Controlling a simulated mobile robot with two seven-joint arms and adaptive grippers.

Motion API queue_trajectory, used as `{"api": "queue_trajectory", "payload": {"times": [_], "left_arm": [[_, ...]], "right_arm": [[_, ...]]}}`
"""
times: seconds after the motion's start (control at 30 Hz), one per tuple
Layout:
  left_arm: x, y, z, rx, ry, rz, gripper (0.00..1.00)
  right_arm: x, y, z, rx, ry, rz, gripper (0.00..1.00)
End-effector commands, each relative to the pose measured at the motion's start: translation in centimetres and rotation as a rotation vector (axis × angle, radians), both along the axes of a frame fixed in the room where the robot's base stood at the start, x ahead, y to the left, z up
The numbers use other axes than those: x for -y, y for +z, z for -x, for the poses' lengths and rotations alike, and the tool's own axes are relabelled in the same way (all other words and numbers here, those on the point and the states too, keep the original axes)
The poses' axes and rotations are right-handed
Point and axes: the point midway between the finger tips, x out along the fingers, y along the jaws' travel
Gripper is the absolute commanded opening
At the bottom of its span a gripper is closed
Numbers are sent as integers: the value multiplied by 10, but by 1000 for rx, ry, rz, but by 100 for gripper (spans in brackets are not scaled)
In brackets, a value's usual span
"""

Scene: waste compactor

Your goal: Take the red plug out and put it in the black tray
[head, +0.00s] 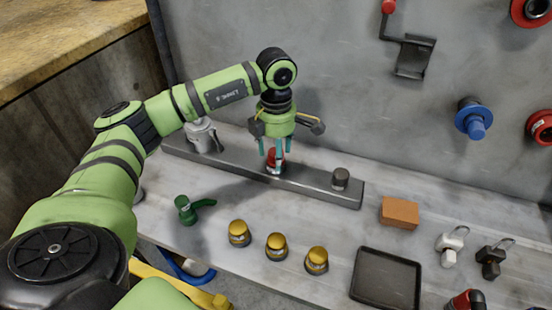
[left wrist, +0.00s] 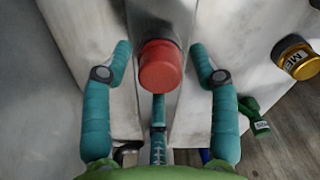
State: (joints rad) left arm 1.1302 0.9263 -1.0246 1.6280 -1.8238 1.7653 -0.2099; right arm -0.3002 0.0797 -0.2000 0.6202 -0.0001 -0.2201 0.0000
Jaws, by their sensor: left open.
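The red plug (head: 270,154) sits upright on the long grey metal bar at the back of the bench. In the left wrist view the red plug (left wrist: 162,66) shows between my open teal fingers, with a gap on both sides. My left gripper (head: 276,163) is above and around the plug, pointing down, and partly hides it in the head view. The left gripper also shows in the left wrist view (left wrist: 162,80). The black tray (head: 386,279) lies at the front right of the bench and is empty. My right gripper is not in view.
The grey bar (head: 318,190) also holds a dark grey plug (head: 340,178) and a silver fitting (head: 203,135). An orange block (head: 399,212) and padlocks (head: 451,244) are near the tray.

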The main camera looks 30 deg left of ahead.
Motion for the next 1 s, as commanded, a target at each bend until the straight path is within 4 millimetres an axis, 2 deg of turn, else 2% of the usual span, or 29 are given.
{"api": "queue_trajectory", "payload": {"times": [0.03, 0.17, 0.2, 0.3, 0.33, 0.37, 0.4, 0.57, 0.8, 1.0], "left_arm": [[0, 0, 0, 0, 1, 0, 60], [0, 0, 0, 0, 2, 0, 8], [0, 0, 0, 0, 2, 0, 3], [0, 0, 0, 0, 3, 0, 3], [0, 0, 0, 0, 3, 0, 28], [0, 0, 0, 0, 3, 0, 16], [0, 0, 0, 0, 3, 0, 0], [0, 0, 0, -1, 32, 0, 0], [0, 1, 0, -2, 344, 1, 0], [0, 0, 0, -2, 458, -1, 0]], "right_arm": [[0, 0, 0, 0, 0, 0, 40], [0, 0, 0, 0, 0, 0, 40], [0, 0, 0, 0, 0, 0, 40], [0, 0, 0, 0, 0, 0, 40], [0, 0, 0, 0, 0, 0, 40], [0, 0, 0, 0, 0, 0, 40], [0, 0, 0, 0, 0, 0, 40], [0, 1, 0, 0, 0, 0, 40], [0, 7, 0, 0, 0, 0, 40], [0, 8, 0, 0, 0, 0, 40]]}}
